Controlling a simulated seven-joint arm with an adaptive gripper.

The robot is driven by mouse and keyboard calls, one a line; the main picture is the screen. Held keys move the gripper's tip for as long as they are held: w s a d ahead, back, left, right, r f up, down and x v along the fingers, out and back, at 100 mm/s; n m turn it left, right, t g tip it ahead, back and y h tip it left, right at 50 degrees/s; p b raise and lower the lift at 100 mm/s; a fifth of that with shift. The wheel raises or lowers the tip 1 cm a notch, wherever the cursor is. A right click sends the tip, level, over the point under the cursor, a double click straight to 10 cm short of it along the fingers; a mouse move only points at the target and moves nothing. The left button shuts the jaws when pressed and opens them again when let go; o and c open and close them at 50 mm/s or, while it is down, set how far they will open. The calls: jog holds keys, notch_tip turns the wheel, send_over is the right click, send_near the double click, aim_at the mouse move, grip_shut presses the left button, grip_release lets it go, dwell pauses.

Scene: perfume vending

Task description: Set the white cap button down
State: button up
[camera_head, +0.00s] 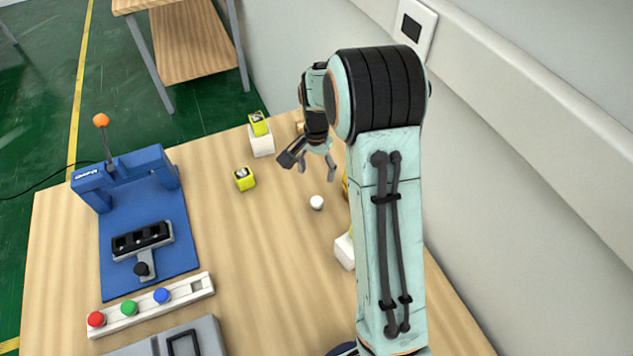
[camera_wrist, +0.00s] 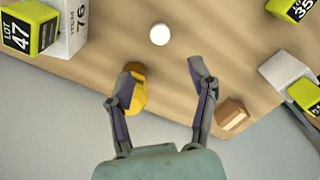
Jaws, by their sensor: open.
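The white cap button (camera_head: 316,202) lies on the wooden table (camera_head: 240,235), right of the middle. It also shows as a white disc near the top middle of the wrist view (camera_wrist: 160,34). My gripper (camera_head: 310,168) is open and empty above the table, close to the button. In the wrist view, the button is ahead of my gripper's spread fingertips (camera_wrist: 163,72), and neither finger touches it.
A white button strip (camera_head: 125,322) holds red, green and blue buttons and an empty square recess. A blue press (camera_head: 180,240) stands left. A lime cube (camera_head: 244,179) lies mid-table. White boxes (camera_head: 262,145) (camera_head: 345,250), a yellow object (camera_wrist: 138,98) and a brown block (camera_wrist: 232,113) are near my gripper.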

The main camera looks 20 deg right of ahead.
jog(key=s+a+r+n, duration=0.5)
jog(key=s+a+r, duration=0.2)
jog(key=s+r, duration=0.45)
jog(key=s+a+n, duration=0.1)
jog(key=s+n, duration=0.1)
jog(key=s, duration=0.5)
jog(key=s+a+n, duration=0.2)
jog(key=s+n, duration=0.1)
jog(key=s, duration=0.5)
jog(key=shift+a+y, duration=0.3)
jog(key=shift+y, duration=0.1)
